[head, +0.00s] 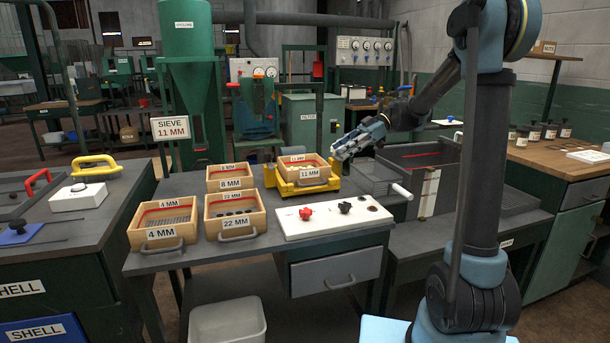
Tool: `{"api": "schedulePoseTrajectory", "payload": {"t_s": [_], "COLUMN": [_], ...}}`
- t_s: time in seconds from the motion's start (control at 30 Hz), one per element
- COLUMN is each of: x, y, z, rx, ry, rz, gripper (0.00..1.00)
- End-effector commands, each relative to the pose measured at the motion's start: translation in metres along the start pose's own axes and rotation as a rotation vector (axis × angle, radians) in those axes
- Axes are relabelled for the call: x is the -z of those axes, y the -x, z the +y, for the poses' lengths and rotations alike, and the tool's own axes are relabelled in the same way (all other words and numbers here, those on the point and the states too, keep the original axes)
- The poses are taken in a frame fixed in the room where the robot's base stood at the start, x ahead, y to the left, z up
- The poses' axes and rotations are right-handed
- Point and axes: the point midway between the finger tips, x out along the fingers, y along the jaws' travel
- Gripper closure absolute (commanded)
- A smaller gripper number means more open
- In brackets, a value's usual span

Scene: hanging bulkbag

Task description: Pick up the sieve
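A sign (170,129) reads "SIEVE 11 MM". The wooden sieve labelled 11 MM (309,173) sits in a yellow frame (276,182) at the back of the grey table (245,260). Wooden sieves labelled 4 MM (163,234), 22 MM (236,224) and 8 MM (230,183) stand to its left on the same table, each with a front handle. My gripper (340,152) is above and just right of the 11 MM sieve, apparently apart from it. Its fingers are too small to tell whether they are open or shut.
A white panel (331,222) with a red and a black knob lies in front of the 11 MM sieve. A dark tray (430,160) is to the right. A white bin (228,320) stands under the table. A green hopper (190,80) rises behind the table.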

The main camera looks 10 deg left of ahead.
Motion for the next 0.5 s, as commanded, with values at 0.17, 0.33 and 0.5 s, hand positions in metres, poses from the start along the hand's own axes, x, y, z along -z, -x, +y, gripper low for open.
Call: {"api": "schedulePoseTrajectory", "payload": {"t_s": [0.17, 0.33, 0.5], "x": [0.001, 0.001, 0.000], "y": [-0.034, -0.062, -0.082], "z": [0.000, 0.000, 0.000], "rx": [0.002, 0.002, 0.000], "ry": [0.001, 0.000, -0.001], "rz": [0.000, 0.000, -0.001], "gripper": [0.70, 0.70, 0.70]}}
